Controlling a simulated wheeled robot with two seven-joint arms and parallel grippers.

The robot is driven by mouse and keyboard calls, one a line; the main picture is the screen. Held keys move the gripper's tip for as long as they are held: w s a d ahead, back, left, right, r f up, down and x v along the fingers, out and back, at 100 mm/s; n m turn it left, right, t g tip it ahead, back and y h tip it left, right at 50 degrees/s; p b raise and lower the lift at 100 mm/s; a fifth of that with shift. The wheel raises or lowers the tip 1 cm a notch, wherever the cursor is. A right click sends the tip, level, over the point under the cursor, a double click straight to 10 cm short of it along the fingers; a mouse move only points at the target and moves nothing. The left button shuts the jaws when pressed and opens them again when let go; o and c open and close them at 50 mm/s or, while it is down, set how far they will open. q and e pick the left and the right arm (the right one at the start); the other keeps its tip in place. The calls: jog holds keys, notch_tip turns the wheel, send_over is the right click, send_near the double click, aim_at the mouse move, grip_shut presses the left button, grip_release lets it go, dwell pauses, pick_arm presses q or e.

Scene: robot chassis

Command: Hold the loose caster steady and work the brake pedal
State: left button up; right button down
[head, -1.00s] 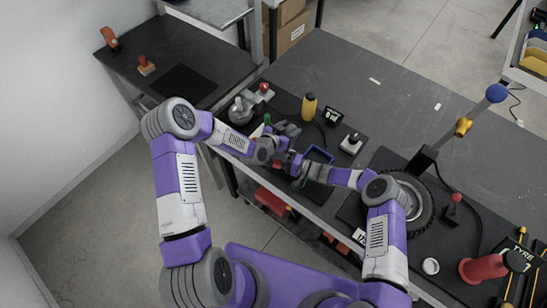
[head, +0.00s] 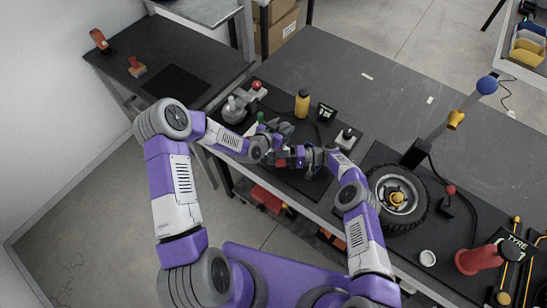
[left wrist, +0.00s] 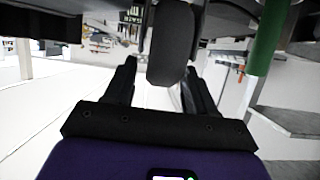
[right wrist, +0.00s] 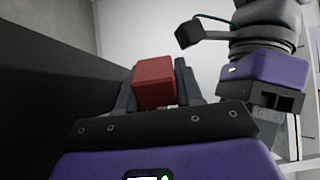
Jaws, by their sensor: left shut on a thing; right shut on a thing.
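The black caster wheel (left wrist: 172,45) sits between the two fingers of my left gripper (left wrist: 160,75), which is shut on it. The red brake pedal (right wrist: 154,82) sits between the fingers of my right gripper (right wrist: 155,80), which is shut on it. In the head view a small red patch of the pedal (head: 281,162) shows beside my right gripper (head: 292,157). My left gripper (head: 280,130) is just above and left of it there. The caster is mostly hidden by the grippers in the head view.
The grippers work close together over the dark bench. A yellow bottle (head: 302,103) and a small display (head: 325,113) stand behind them.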

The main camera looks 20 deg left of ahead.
jog(key=shift+d+g, duration=0.25)
jog(key=shift+g, duration=0.05)
jog(key=c, duration=0.8)
grip_release()
jog(key=shift+a+r+m+t, duration=0.1)
jog(key=shift+a+m+t, duration=0.4)
jog(key=shift+t, duration=0.4)
